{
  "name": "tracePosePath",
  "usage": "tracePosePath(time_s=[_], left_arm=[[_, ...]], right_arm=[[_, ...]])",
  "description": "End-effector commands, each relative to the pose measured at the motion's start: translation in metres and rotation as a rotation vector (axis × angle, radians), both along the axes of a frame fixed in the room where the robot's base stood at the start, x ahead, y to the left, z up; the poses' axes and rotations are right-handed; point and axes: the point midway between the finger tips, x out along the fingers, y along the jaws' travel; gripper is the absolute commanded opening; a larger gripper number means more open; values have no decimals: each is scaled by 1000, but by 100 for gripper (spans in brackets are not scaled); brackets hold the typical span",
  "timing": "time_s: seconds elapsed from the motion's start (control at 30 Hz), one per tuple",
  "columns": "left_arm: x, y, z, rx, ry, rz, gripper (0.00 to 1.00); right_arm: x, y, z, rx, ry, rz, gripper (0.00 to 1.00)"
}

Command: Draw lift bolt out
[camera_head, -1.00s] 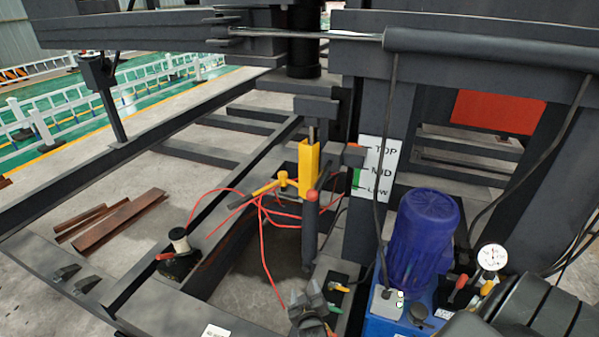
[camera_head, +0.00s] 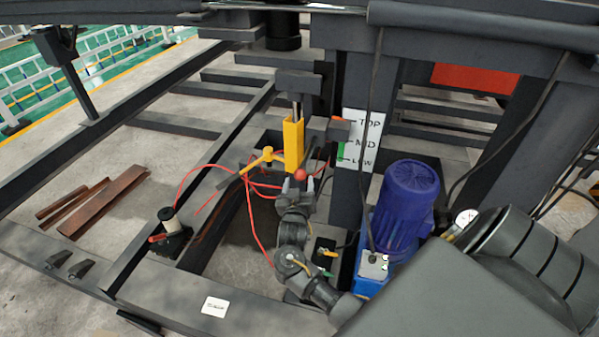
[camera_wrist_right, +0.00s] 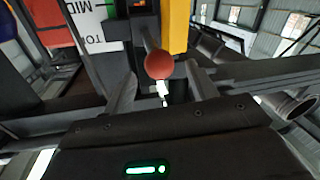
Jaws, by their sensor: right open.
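A red ball knob (camera_head: 300,174) sits at the end of a dark rod beside the yellow block (camera_head: 293,143); I cannot tell for certain that it is the lift bolt's handle. In the right wrist view the red ball (camera_wrist_right: 159,65) lies between the fingertips, with the yellow block (camera_wrist_right: 176,25) behind it. My right gripper (camera_head: 297,184) is open just below the ball, its fingers on either side. Contact is not clear. A yellow T-handle (camera_head: 267,158) with a dark bar is left of the block. My left gripper is not in view.
A TOP/MID/LOW sign (camera_head: 362,140) stands right of the block. A blue motor (camera_head: 405,205) is further right. Red hoses (camera_head: 205,170) loop at left. A black stand with a spool (camera_head: 170,228) is on the frame, and rusty steel bars (camera_head: 105,205) lie on the floor.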

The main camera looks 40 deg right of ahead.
Motion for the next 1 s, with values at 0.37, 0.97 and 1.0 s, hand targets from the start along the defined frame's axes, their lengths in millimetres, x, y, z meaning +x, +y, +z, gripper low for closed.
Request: tracePosePath(time_s=[0.37, 0.97, 1.0], left_arm=[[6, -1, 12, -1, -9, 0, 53], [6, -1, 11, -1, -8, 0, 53], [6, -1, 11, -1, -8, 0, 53]], right_arm=[[32, -31, 0, 1, 0, 0, 58], [33, -33, -1, 1, 0, 0, 20], [33, -33, -1, 1, 0, 0, 14]])
